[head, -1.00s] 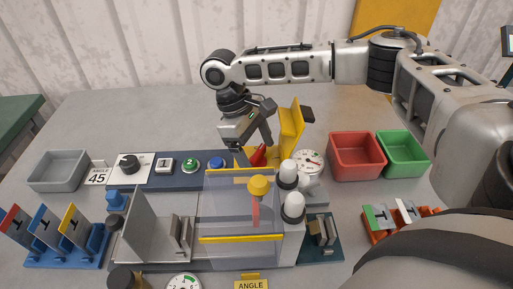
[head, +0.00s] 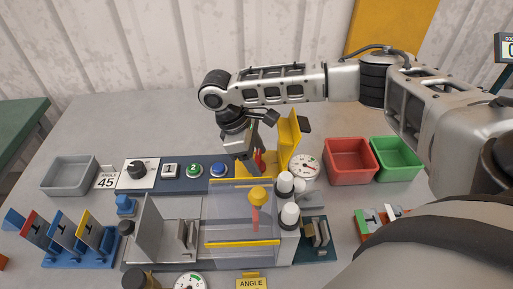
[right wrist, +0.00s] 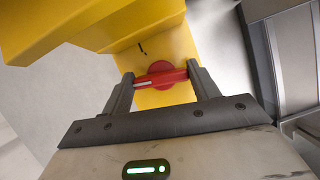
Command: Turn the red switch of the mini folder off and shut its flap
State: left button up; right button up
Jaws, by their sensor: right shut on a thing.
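The red switch (head: 258,160) is on the yellow box (head: 247,166) at the back of the machine; my gripper partly hides it in the head view. In the right wrist view the red handle (right wrist: 160,78) lies crosswise between my fingertips, with a white line on its left half. My right gripper (right wrist: 160,82) is shut on this handle; in the head view it reaches down from above (head: 256,163). The yellow flap (head: 288,140) stands raised, just right of the gripper, with a dark tab at its top right. My left gripper is out of view.
A white dial gauge (head: 304,167) and white-capped posts (head: 289,213) stand close right of the switch. A clear guard (head: 240,210) is in front. Red (head: 350,170) and green bins (head: 397,165) lie further right. The table behind is clear.

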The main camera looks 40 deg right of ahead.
jog(key=shift+n+t, duration=0.3)
jog(key=shift+n, duration=0.7)
jog(key=o, duration=1)
jog(key=v, duration=1.6)
jog(key=shift+a, duration=0.35)
jog(key=shift+f, duration=0.1)
